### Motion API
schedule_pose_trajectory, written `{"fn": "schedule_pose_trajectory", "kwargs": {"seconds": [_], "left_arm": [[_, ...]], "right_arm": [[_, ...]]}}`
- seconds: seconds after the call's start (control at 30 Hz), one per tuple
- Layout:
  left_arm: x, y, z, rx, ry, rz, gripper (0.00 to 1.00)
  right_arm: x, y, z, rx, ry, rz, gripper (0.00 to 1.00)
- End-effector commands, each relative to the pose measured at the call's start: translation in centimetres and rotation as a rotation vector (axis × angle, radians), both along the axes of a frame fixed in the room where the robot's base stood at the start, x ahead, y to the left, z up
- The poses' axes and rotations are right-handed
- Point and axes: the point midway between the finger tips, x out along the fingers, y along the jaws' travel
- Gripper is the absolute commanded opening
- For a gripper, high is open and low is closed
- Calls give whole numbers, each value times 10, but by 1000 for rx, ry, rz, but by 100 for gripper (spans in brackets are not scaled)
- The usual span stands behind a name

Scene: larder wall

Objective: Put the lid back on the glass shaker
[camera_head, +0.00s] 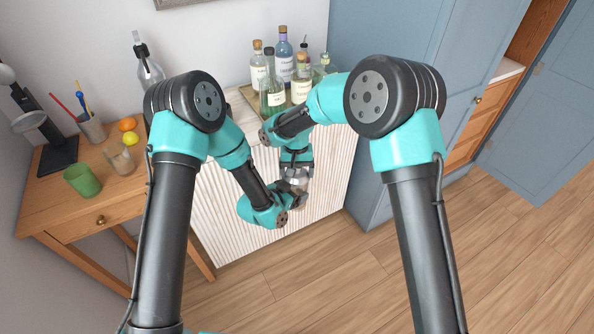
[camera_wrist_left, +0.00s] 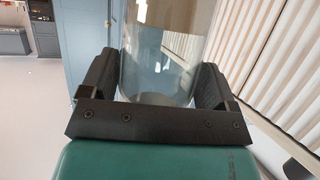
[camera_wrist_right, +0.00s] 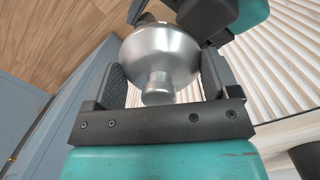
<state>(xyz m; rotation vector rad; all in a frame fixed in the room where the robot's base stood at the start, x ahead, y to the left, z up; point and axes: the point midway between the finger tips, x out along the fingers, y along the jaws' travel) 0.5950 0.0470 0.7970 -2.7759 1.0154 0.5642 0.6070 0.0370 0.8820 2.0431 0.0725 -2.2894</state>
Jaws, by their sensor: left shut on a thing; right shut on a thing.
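The clear glass shaker (camera_wrist_left: 158,62) stands between the fingers of my left gripper (camera_wrist_left: 158,88), which is shut on it. Its upper end runs out of the left wrist view. The silver metal lid (camera_wrist_right: 160,62), with a round knob towards the camera, is between the fingers of my right gripper (camera_wrist_right: 160,82), which is shut on it. In the head view my right gripper (camera_head: 297,171) is just above my left gripper (camera_head: 290,190), in front of the white slatted cabinet. The lid hides the shaker's mouth in the right wrist view, so I cannot tell whether they touch.
Several bottles, such as a green one (camera_head: 272,97), stand on a tray on the slatted cabinet (camera_head: 230,215). The wooden desk at left holds a green cup (camera_head: 82,180), a glass (camera_head: 119,158), fruit and a lamp (camera_head: 48,140). Open floor lies below the grippers.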

Motion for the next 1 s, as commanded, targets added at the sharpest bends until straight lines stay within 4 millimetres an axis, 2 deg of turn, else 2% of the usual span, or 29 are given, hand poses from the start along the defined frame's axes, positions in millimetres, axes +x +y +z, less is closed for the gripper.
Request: {"fn": "schedule_pose_trajectory", "kwargs": {"seconds": [0.03,0.67,0.7,1.0], "left_arm": [[4,-1,7,-5,-20,-2,35],[5,-2,9,-5,-26,-4,35],[5,-2,9,-5,-26,-3,35],[6,-2,8,-6,-24,0,35]], "right_arm": [[-3,-1,-6,-5,11,1,39],[-5,-1,-6,-9,5,3,39],[-6,-1,-5,-11,-3,3,33],[-8,0,1,-18,-39,5,32]]}}
